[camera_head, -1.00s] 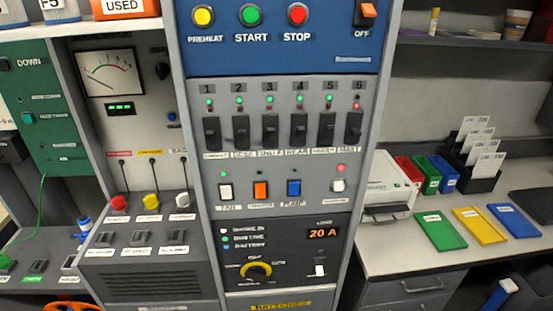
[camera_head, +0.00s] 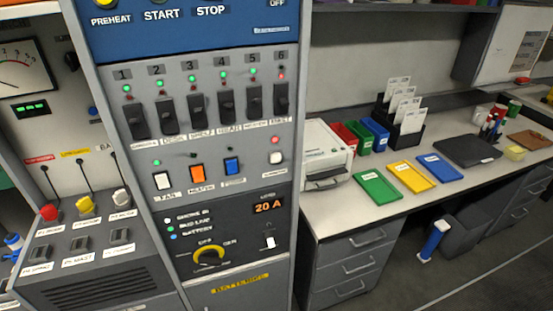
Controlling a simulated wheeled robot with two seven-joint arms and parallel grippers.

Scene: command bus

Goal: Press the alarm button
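A tall grey control panel (camera_head: 232,145) stands left of centre. I cannot read the word "alarm" on any control. A white button (camera_head: 277,158) sits at the right end of the lower switch row, under a lit red lamp (camera_head: 275,140); its label is too small to read. Left of it are a white switch (camera_head: 162,181) marked FAN, an orange switch (camera_head: 197,174) and a blue switch (camera_head: 232,166). Above is a row of black breakers (camera_head: 196,107) numbered 1 to 6. START and STOP labels show at the top, their buttons mostly cut off. Neither gripper is in view.
Right of the panel, a desk (camera_head: 340,215) carries a white printer (camera_head: 325,154), green, yellow and blue trays (camera_head: 377,186), a card holder (camera_head: 400,134) and a dark flat device (camera_head: 467,150). A sloped console (camera_head: 90,240) adjoins the panel on the left. Open floor shows at the lower right.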

